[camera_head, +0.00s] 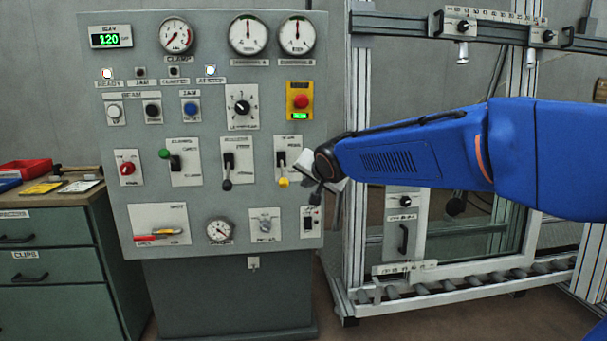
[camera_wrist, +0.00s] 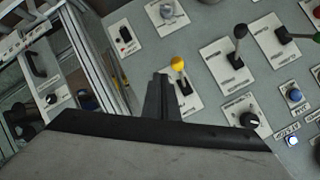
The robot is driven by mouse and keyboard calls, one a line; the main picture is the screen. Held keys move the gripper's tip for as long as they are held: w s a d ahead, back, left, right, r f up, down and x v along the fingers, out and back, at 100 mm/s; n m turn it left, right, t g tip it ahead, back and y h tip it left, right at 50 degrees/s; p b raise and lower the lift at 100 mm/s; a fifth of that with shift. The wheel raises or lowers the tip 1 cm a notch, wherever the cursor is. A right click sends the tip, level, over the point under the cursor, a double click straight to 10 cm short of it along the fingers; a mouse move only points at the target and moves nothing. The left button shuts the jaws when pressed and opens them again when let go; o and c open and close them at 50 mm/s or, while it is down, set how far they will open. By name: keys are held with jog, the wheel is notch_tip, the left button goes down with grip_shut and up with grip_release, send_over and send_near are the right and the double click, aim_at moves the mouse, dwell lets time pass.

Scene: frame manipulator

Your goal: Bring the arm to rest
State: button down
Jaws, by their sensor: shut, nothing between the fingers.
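My blue arm reaches in from the right in the head view. My gripper (camera_head: 316,192) is at its left end, in front of the control panel's (camera_head: 205,95) right edge. In the wrist view my gripper (camera_wrist: 157,88) shows as dark fingers close together, shut and empty. A lever with a yellow knob (camera_head: 283,183) is just left of the gripper in the head view. The yellow knob (camera_wrist: 178,62) is beside the fingertips in the wrist view. I cannot tell whether they touch.
An aluminium frame (camera_head: 357,120) with a glass pane stands right of the panel, behind my arm. A green drawer cabinet (camera_head: 45,245) with a red bin (camera_head: 27,169) stands at left. Other levers, dials and buttons cover the panel. Floor is open in front.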

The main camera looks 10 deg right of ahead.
jog(key=shift+s+d+f, duration=0.1)
jog(key=shift+s+f, duration=0.15)
jog(key=shift+s, duration=0.3)
jog(key=s+d+f+n+g+h, duration=0.1)
jog(key=s+d+f, duration=0.2)
jog(key=s+d, duration=0.6)
jog(key=s+d+f+n+g, duration=0.1)
jog(key=s+f, duration=0.4)
jog(key=s, duration=0.6)
jog(key=s+d+f+n+g, duration=0.2)
jog(key=s+f, duration=0.3)
jog(key=s, duration=0.5)
jog(key=s+d+f+n+g+h, duration=0.1)
jog(key=s+d+f+n+g, duration=0.1)
jog(key=s+f, duration=0.4)
jog(key=s+d, duration=0.1)
jog(key=s, duration=0.4)
jog(key=shift+s+d+g, duration=0.35)
jog(key=shift+d+g, duration=0.05)
jog(key=c, duration=2.5)
grip_release()
